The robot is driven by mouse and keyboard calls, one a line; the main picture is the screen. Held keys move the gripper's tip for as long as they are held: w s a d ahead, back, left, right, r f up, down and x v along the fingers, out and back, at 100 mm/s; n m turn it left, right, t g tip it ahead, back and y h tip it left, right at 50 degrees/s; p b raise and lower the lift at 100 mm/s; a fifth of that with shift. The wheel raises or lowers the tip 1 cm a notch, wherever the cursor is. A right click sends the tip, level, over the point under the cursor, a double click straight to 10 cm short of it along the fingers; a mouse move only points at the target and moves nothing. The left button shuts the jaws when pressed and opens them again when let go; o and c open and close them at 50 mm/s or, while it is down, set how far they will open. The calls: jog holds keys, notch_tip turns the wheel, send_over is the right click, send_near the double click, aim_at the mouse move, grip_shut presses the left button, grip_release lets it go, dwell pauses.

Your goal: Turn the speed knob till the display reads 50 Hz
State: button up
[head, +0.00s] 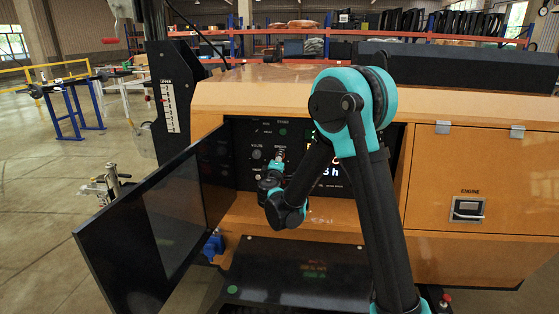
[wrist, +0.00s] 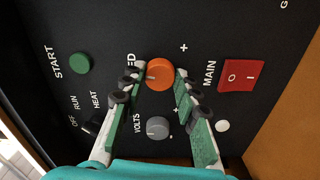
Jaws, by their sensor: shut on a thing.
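The speed knob is orange and round (wrist: 159,74), on the black control panel (wrist: 120,30) in the wrist view. Its label is partly covered, with only "ED" showing. A small pale mark shows on the knob's left side. My gripper (wrist: 158,80) has one finger on each side of the knob and is shut on it. In the head view my gripper (head: 278,160) reaches the panel just below the "SPEED" label and hides the knob. The display (head: 335,172) is mostly behind my arm; a few lit characters show, but the Hz reading cannot be made out.
A grey volts knob (wrist: 158,128) sits close below the speed knob. A red main switch (wrist: 242,75) is to the right and a green start button (wrist: 80,63) to the left. An open dark door (head: 140,235) stands left of the panel in the head view.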

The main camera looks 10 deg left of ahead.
jog(key=shift+n, duration=0.9)
jog(key=o, duration=1.2)
jog(key=shift+c, duration=0.2)
jog(key=s, duration=1.2)
jog(key=shift+a, duration=0.2)
